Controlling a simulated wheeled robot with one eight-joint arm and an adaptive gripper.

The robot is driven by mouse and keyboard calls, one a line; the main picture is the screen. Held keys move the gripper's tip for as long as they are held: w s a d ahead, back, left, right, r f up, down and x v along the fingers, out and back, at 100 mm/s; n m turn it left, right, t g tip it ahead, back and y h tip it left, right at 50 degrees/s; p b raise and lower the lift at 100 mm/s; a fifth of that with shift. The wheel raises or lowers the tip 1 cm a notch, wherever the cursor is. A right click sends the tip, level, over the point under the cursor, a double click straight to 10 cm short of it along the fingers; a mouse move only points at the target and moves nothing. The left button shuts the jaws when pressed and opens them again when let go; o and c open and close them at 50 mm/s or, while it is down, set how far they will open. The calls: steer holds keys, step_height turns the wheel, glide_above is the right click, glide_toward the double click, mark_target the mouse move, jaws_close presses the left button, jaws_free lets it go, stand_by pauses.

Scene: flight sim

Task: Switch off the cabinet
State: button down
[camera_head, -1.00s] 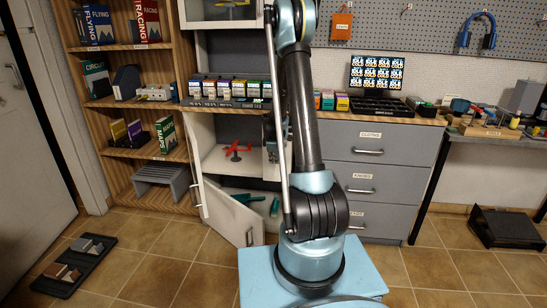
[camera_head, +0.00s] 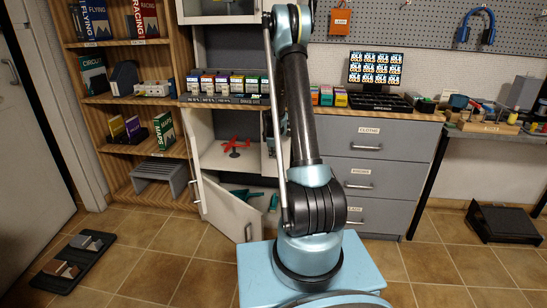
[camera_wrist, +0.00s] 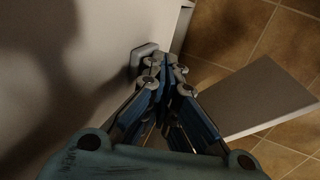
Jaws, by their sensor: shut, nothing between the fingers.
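The cabinet (camera_head: 201,128) is white with a grey back and stands behind my arm in the head view. Its lower door (camera_head: 230,212) hangs open; that door also seems to show in the wrist view (camera_wrist: 258,98). A small grey block (camera_wrist: 143,58), perhaps the switch, sits on a pale upright panel (camera_wrist: 95,45) in the wrist view. My gripper (camera_wrist: 167,60) is shut and empty, with its fingertips close beside this block. I cannot tell whether they touch it. In the head view my arm mostly hides the gripper.
A red model plane (camera_head: 236,146) stands on the cabinet's middle shelf, and green items (camera_head: 247,194) lie below. Wooden shelves (camera_head: 122,186) stand to the left and grey drawers (camera_head: 375,160) to the right. The tiled floor (camera_head: 150,258) in front is mostly clear.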

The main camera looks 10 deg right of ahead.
steer(key=shift+w, duration=0.1)
stand_by(0.3)
steer(key=shift+r, duration=0.7)
steer(key=s+a+r, duration=0.2)
steer(key=s+r, duration=0.4)
steer(key=r, duration=0.4)
steer(key=shift+s, duration=0.35)
steer(key=shift+a, duration=0.1)
